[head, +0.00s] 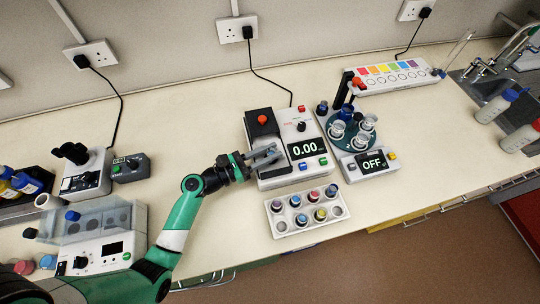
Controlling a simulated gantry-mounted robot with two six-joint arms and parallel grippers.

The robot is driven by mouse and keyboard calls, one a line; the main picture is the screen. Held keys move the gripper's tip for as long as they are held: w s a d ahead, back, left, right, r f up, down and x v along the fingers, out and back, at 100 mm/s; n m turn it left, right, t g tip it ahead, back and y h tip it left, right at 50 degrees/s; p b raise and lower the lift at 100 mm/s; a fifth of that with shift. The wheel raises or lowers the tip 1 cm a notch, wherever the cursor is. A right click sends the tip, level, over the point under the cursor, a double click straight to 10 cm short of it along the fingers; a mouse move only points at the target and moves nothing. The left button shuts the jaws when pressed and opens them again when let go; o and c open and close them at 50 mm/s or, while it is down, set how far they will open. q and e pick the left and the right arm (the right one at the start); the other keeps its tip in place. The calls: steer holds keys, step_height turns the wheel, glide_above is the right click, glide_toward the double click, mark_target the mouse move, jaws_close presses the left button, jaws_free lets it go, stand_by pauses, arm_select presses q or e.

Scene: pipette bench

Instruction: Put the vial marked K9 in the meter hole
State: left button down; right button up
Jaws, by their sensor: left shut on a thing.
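The meter (302,167) is a white and grey box with a lit display reading 0.00. A black block with a red knob (262,118) stands at its back left. My left gripper (272,154) is over the left front of the meter, just in front of the black block. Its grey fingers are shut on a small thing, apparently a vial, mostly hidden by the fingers. The meter hole is hidden under the gripper. A white rack (292,236) in front of the meter holds several vials with coloured caps. Two of its front-row holes look empty. The K9 mark is not legible on any vial. My right gripper is not in view.
Right of the meter is a round teal carousel (343,143) with glass beakers and a box (370,163) reading OFF. A white strip with coloured squares (392,79) lies behind.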

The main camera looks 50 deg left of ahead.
mark_target(267, 155)
arm_select(q)
steer(key=shift+f, duration=0.2)
steer(key=shift+f, duration=0.3)
steer(key=c, duration=0.7)
jaws_free()
steer(key=shift+o, duration=0.2)
steer(key=shift+r, duration=0.4)
steer(key=p+v, duration=0.1)
steer(key=v, duration=0.4)
steer(key=shift+s+f, duration=0.1)
steer(key=shift+s, duration=0.2)
